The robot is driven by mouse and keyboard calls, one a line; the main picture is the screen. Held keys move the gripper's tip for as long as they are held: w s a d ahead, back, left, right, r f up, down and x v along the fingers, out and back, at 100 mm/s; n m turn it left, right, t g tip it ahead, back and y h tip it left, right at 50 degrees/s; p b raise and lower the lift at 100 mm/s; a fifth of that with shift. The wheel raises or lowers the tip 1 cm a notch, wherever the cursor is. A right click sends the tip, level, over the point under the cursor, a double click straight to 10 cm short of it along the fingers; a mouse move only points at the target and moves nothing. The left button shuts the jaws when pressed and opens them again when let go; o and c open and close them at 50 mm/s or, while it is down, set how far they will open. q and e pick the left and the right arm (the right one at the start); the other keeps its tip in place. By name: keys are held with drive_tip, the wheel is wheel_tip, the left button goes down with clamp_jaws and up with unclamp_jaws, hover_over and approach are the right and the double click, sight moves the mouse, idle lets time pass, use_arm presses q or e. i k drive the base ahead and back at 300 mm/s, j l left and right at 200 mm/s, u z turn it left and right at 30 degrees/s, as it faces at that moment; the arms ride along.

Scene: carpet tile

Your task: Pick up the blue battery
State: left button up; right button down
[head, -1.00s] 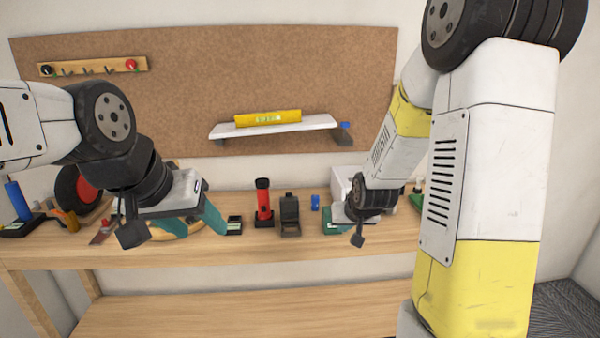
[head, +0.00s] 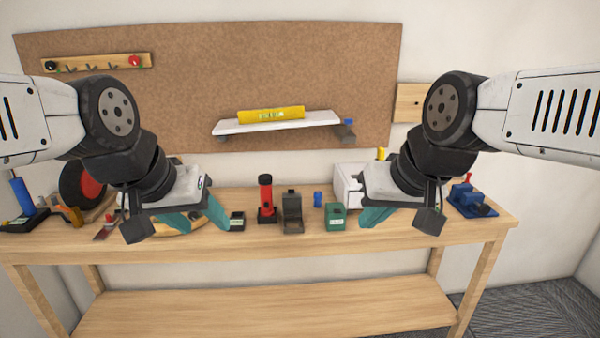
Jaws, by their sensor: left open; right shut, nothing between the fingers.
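A small blue cylinder, the blue battery (head: 317,199), stands on the workbench between a dark grey holder and a green box. My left gripper (head: 200,222) hangs over the left part of the bench, open, well to the left of the battery, with nothing seen between its teal fingers. My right gripper (head: 372,218) is shut and empty, to the right of the battery and apart from it, in front of the white box.
On the workbench (head: 280,235) stand a red flashlight (head: 266,200), the dark grey holder (head: 292,212), the green box (head: 335,215), the white box (head: 347,184) and a blue vise (head: 468,200). A wall shelf (head: 320,121) holds a yellow object (head: 270,114).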

sight(318, 198)
drive_tip(key=i+l+z, duration=0.25)
drive_tip(key=i, duration=0.35)
drive_tip(key=i+l+z, duration=0.2)
drive_tip(key=i, duration=0.4)
